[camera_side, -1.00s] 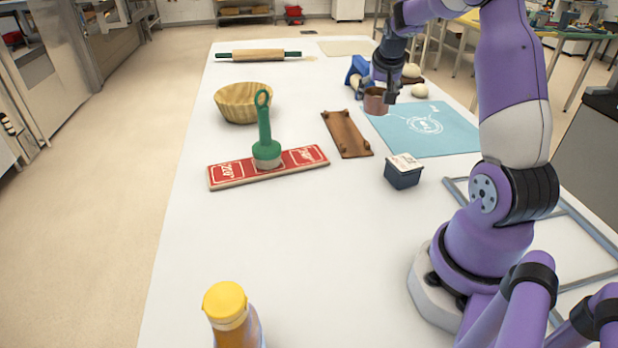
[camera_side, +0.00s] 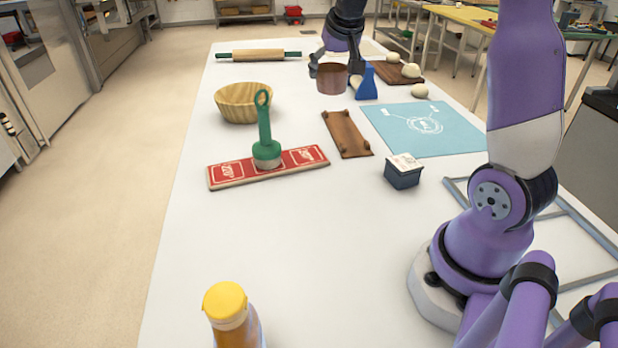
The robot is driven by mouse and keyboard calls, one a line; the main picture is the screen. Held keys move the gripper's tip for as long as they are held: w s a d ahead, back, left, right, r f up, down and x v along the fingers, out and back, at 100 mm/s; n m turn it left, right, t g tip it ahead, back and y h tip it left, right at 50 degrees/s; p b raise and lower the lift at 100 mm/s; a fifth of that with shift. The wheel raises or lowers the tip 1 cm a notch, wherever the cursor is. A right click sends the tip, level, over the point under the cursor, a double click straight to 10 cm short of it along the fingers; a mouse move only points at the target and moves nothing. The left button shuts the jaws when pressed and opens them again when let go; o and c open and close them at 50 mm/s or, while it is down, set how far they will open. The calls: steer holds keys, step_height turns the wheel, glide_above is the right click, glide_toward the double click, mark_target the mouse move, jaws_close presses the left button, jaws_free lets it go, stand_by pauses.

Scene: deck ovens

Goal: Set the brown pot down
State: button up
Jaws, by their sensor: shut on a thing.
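The brown pot (camera_side: 331,80) is a small round reddish-brown vessel, in the upper middle of the side view. My gripper (camera_side: 335,66) points down and is shut on the pot. The pot looks upright. I cannot tell whether its base touches the white table (camera_side: 290,215) or hangs a little above it. The far parts of the fingers are partly hidden behind the pot.
A blue object (camera_side: 367,84) stands just right of the pot, near a brown board (camera_side: 398,73) with dough balls. A wooden bowl (camera_side: 243,102), a brown board with knobs (camera_side: 347,134) and a rolling pin (camera_side: 258,55) lie around. Table left of the pot is clear.

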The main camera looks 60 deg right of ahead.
steer(key=w+a+n+t+y, duration=0.15)
steer(key=a+n+y, duration=0.45)
steer(key=a, duration=1.3)
steer(key=s+a+n+g+y, duration=0.1)
steer(key=s+a+n, duration=0.35)
steer(key=a, duration=0.35)
steer(key=s+a+n, duration=0.3)
steer(key=a+n, duration=0.2)
steer(key=a, duration=0.4)
steer(key=f, duration=1.6)
steer(key=shift+w+d, duration=0.1)
steer(key=shift+d, duration=0.25)
steer(key=o, duration=1.1)
steer(key=shift+f, duration=0.15)
